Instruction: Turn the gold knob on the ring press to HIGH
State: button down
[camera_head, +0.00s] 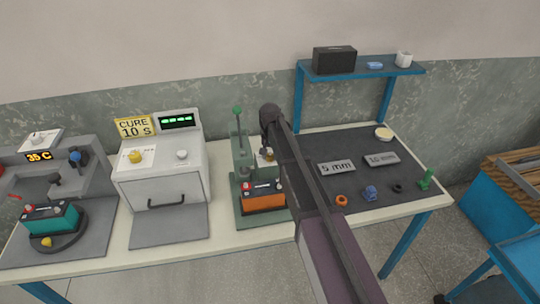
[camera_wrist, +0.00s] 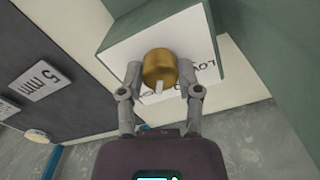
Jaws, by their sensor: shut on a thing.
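The ring press (camera_head: 240,150) is a green stand with a green-tipped lever, on the bench in the head view. Its gold knob (camera_wrist: 159,68) sits on a white panel (camera_wrist: 120,52) in the wrist view. It also shows small beside my arm in the head view (camera_head: 267,155). My gripper (camera_wrist: 160,82) is shut on the knob, one finger on each side. A white mark on the knob points toward the bottom of the wrist view. "LOW" lettering is partly readable right of the knob; the other lettering is partly hidden by a finger and the knob.
An orange battery (camera_head: 263,203) sits at the press base, close to my arm. A grey oven (camera_head: 165,185) with a yellow knob stands left. A dark mat (camera_head: 335,145) with plates, rings and small parts lies right. A blue shelf (camera_head: 350,76) stands behind.

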jog(key=shift+c, duration=1.5)
grip_release()
jog(key=shift+n, duration=0.4)
